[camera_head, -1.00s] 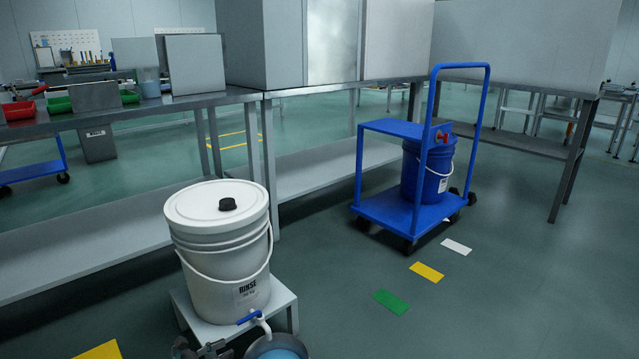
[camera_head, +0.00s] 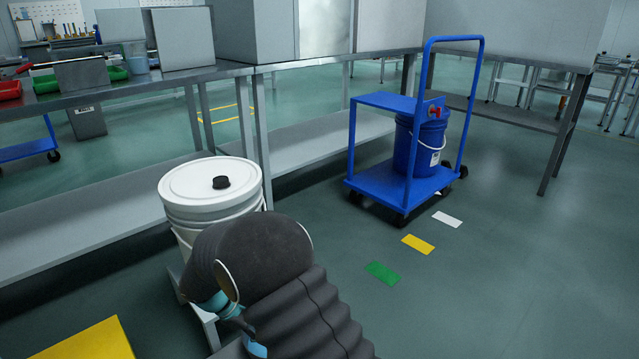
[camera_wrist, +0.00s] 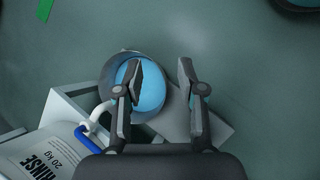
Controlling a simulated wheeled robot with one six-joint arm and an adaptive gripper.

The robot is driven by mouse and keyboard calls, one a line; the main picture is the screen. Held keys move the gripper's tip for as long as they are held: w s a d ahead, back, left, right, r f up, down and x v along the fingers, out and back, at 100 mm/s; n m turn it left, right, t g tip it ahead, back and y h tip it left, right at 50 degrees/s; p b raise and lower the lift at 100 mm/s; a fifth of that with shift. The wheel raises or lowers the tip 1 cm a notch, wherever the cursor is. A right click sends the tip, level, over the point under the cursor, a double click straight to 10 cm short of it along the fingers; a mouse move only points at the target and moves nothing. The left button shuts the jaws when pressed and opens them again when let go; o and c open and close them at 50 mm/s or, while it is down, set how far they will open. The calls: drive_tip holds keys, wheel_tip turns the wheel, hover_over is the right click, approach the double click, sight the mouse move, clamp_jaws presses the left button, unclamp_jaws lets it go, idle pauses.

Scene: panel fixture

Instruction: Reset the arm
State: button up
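My gripper (camera_wrist: 160,66) is open in the wrist view, with a wide gap and nothing between its fingers. Below it is a round grey container with a light blue inside (camera_wrist: 152,92), apparently under the spout of the rinse bucket. The white rinse bucket (camera_head: 211,184) stands on a low white stand, its lid and black cap clear in the head view. My dark arm hides its front and tap there. In the wrist view its "RINSE 20 kg" label (camera_wrist: 40,158) and blue tap handle (camera_wrist: 88,138) show at lower left. My gripper's fingers are hidden in the head view.
A blue cart (camera_head: 400,185) carrying a blue bucket (camera_head: 423,140) stands right of centre. Steel benches (camera_head: 130,190) run behind. White, yellow and green floor marks (camera_head: 381,273) lead toward the front. Floor at the right is clear.

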drive_tip(key=s+d+r+m+t+y+p, duration=0.1)
drive_tip(key=s+d+r+m, duration=0.4)
drive_tip(key=r, duration=0.7)
drive_tip(key=s+d+r+m+t+y+p, duration=0.2)
drive_tip(key=s+d+r, duration=0.7)
drive_tip(key=d, duration=0.5)
drive_tip(key=s+d+r+m+t+y+p, duration=0.1)
drive_tip(key=s+d+r+m+y+p, duration=0.3)
drive_tip(key=r, duration=1)
drive_tip(key=s+d+m+p, duration=0.1)
drive_tip(key=s+d+m, duration=0.2)
drive_tip(key=d+m, duration=0.1)
drive_tip(key=shift+s+d+r+t, duration=0.3)
drive_tip(key=shift+d, duration=0.6)
drive_tip(key=shift+a, duration=0.15)
